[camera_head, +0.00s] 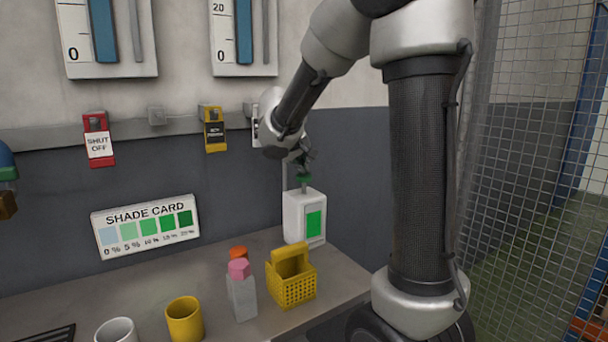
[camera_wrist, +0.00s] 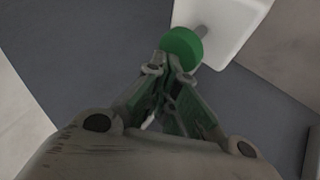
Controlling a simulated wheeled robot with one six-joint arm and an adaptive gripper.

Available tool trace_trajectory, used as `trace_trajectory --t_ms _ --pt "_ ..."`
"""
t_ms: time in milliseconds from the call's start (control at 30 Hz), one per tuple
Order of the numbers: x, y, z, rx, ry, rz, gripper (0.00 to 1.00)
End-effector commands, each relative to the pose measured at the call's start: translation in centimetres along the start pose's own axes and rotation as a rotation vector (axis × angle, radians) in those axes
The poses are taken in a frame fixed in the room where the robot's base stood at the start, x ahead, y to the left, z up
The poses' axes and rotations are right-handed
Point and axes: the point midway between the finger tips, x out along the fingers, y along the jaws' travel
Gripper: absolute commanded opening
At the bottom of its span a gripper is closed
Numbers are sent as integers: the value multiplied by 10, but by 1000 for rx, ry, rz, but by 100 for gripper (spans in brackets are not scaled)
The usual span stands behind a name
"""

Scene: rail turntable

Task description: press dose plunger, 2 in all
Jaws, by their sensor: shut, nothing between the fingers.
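The dose dispenser (camera_head: 303,217) is a white box with a green panel on its front, standing at the back right of the counter. Its plunger (camera_head: 303,178) has a green cap on a grey stem. In the wrist view the round green plunger cap (camera_wrist: 183,47) shows just beyond my fingertips, with the white dispenser body (camera_wrist: 236,28) behind it. My gripper (camera_head: 302,160) is shut and empty, above the plunger in the head view. Its fingertips (camera_wrist: 168,70) look close to the cap; I cannot tell whether they touch it.
A yellow basket (camera_head: 291,283), a grey bottle with a pink cap (camera_head: 241,295), a yellow cup (camera_head: 185,319) and a white cup (camera_head: 116,331) stand on the counter. A shade card (camera_head: 146,227) leans at the wall. Wire mesh (camera_head: 540,150) is at right.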

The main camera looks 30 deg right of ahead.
Motion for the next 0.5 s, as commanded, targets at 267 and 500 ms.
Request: trace_trajectory --t_ms 267,500 --pt "3 -2 3 1 -3 0 0" --pt "5 -4 5 0 -4 0 0"
